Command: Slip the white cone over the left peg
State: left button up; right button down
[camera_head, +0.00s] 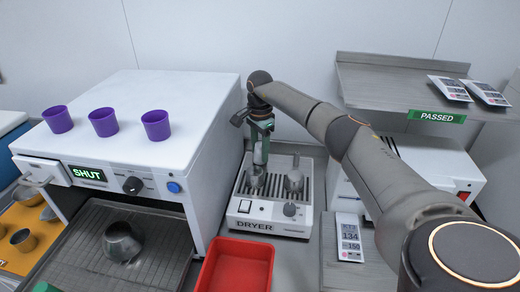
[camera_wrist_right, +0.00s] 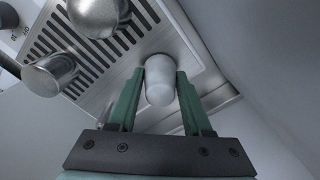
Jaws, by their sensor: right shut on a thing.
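The white cone (camera_head: 260,153) is held between the green fingers of my right gripper (camera_head: 261,137). The right wrist view shows the fingers (camera_wrist_right: 159,78) closed on both sides of the cone (camera_wrist_right: 160,88), with its rounded end toward the camera's far side. The dryer (camera_head: 268,224) has two metal pegs. The left peg (camera_head: 255,179) shows just below the cone in the head view; the right peg (camera_head: 294,180) is bare. I cannot tell how much gap lies between cone and left peg. My left gripper is not in view.
A white oven (camera_head: 150,95) marked SHUT stands close on the left, with purple cups (camera_head: 103,122) on top. A red bin (camera_head: 237,266) sits in front of the dryer. A metal shelf (camera_head: 395,90) hangs at the right, above a white device (camera_head: 440,162).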

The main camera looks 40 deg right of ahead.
aim_at(260, 144)
jog(key=shift+f, duration=0.1)
jog(key=c, duration=0.6)
grip_release()
jog(key=shift+r+p, duration=0.7)
jog(key=shift+r, duration=4.8)
